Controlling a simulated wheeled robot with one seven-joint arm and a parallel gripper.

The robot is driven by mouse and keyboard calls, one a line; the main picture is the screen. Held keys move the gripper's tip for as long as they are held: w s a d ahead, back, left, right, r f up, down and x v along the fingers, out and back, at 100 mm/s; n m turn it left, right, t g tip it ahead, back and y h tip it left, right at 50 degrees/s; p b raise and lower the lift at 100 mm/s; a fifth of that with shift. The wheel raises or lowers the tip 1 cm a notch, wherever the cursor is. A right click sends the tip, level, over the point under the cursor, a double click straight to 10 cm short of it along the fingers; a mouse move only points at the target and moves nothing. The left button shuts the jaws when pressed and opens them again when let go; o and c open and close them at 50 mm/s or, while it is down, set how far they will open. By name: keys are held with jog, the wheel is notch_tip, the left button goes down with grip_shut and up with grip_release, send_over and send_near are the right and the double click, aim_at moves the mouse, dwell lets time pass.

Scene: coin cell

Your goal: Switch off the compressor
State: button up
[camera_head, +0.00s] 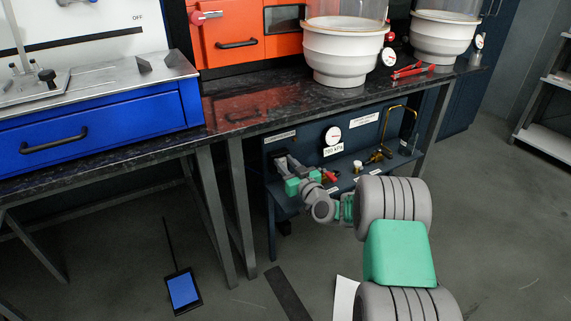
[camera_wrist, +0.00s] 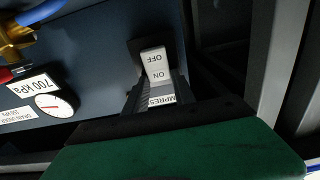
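The compressor switch is a white rocker (camera_wrist: 155,66) marked OFF and ON in a dark housing on a blue panel. Its lettering is upside down in the wrist view, with OFF at the top. Which side is pressed in is unclear. My gripper (camera_wrist: 157,92) is at the ON end of the rocker, fingers apart with a gap about as wide as the rocker. Nothing is held; whether a finger touches the rocker is unclear. A white label (camera_wrist: 162,99) shows partly between the fingers.
The panel (camera_head: 300,146) sits under a dark countertop (camera_head: 270,115). It carries a pressure gauge (camera_head: 333,135) with a 700 kPa label, a red-handled valve (camera_head: 331,176) and brass fittings (camera_head: 380,155). A table leg (camera_head: 241,205) stands close left of my gripper.

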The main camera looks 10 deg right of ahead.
grip_shut()
jog(key=shift+f, duration=0.1)
jog(key=f+b, duration=0.1)
jog(key=b, duration=0.2)
jog(key=shift+b, duration=0.3)
jog(key=shift+s+d+r+t+y+b, duration=0.15)
jog(key=shift+t+y+b, duration=0.15)
jog(key=shift+t+b, duration=0.55)
jog(key=shift+s+a+f+t+y+b, duration=0.15)
jog(key=shift+t+y+b, duration=0.15)
jog(key=shift+t+b, duration=0.55)
jog(key=shift+d+r, duration=0.1)
jog(key=o, duration=0.5)
grip_release()
jog(key=shift+o, duration=0.2)
